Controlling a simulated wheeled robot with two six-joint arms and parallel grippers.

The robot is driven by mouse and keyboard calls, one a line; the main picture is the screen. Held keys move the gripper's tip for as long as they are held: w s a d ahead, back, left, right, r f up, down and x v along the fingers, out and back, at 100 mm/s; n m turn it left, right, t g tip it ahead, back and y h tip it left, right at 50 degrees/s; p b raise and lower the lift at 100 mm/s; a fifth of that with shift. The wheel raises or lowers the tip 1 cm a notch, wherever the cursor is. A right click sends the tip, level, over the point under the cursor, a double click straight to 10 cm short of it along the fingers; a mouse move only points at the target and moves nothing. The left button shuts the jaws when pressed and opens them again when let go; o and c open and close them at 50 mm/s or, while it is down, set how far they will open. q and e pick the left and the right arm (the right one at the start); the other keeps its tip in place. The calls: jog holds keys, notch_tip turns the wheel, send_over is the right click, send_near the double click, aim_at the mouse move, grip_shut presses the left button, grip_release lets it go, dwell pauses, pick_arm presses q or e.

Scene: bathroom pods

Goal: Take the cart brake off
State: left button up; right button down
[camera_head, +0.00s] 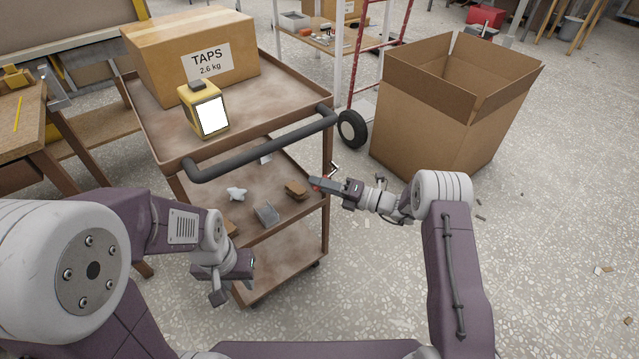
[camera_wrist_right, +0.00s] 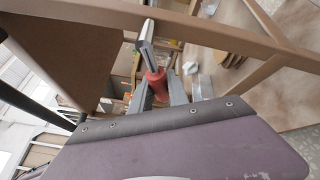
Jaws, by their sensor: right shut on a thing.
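The brown metal cart (camera_head: 290,77) stands in front of me with a dark push handle (camera_head: 262,146). The brake lever shows in the right wrist view as a metal bar with a red grip (camera_wrist_right: 156,84). My right gripper (camera_wrist_right: 158,92) is shut on the red grip, beside the cart's right side. In the head view the right gripper (camera_head: 318,184) is at the cart's near right post, with only a bit of red visible at its tip. My left gripper (camera_head: 222,292) hangs low before the cart's lower shelves; its jaws are unclear.
On the cart's top are a TAPS carton (camera_head: 190,58) and a yellow device with a white face (camera_head: 204,110). Small loose items lie on the middle shelf. A large open cardboard box (camera_head: 435,120) stands to the right. Floor at the right front is mostly clear.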

jog(key=shift+w+d+f+n+h+p, duration=0.15)
jog(key=shift+f+n+h+p, duration=0.2)
jog(key=shift+n+p, duration=0.2)
jog(key=shift+w+d+f+n+h+p, duration=0.15)
jog(key=shift+f+n+h+p, duration=0.25)
jog(key=shift+n, duration=0.25)
jog(key=shift+w+d+f+n+h+p, duration=0.2)
jog(key=shift+d+f+n+h+p, duration=0.25)
jog(key=shift+n, duration=0.25)
jog(key=shift+w+d+f+n+h+p, duration=0.25)
jog(key=shift+f+n+h, duration=0.2)
jog(key=shift+n, duration=0.25)
jog(key=shift+s, duration=0.1)
jog(key=c, duration=1.3)
grip_release()
jog(key=p+v, duration=0.3)
jog(key=v, duration=0.6)
jog(key=shift+r, duration=0.1)
